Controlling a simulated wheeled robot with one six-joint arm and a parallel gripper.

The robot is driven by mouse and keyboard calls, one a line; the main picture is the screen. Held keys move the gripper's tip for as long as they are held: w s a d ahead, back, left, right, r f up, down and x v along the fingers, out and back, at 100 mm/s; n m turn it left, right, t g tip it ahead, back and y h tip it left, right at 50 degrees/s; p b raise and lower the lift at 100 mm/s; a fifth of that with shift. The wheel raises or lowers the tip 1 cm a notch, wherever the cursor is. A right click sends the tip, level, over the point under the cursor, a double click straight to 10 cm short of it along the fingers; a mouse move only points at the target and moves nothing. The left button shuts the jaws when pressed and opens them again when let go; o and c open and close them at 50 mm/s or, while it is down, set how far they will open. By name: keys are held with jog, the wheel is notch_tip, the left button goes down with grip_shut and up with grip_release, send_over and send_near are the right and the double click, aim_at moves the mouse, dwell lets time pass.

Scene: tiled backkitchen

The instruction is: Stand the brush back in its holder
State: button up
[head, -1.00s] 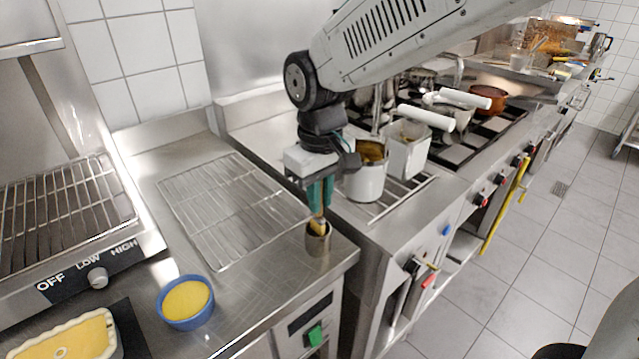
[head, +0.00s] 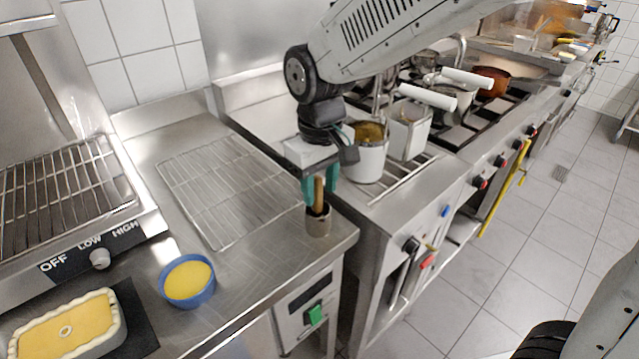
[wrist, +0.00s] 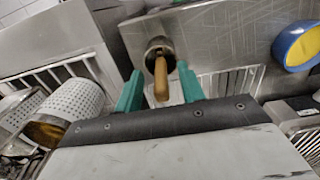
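The brush (head: 319,195) stands in its holder, with its wooden handle up and its lower end hidden inside. The holder (head: 318,224) is a small metal cup near the counter's front right corner. My gripper (head: 320,184) is just above the holder, its teal fingers spread on either side of the handle. In the wrist view my gripper (wrist: 160,90) is open, with a gap between each finger and the brush handle (wrist: 161,82). The holder's rim (wrist: 158,47) surrounds the brush there.
A wire rack (head: 225,185) lies behind and left of the holder. A blue bowl with yellow contents (head: 188,281) and a pie dish (head: 68,325) are at front left. A white pot (head: 367,160) stands right of my gripper on the adjoining stove.

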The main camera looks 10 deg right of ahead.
notch_tip(320, 180, up, 8)
jog(key=shift+f, duration=0.1)
dwell(0.4)
dwell(0.5)
jog(key=s+d+m+t, duration=0.1)
jog(key=s+d+m, duration=0.5)
jog(key=s+d, duration=1.3)
jog(key=shift+d+m, duration=0.4)
jog(key=shift+d, duration=0.3)
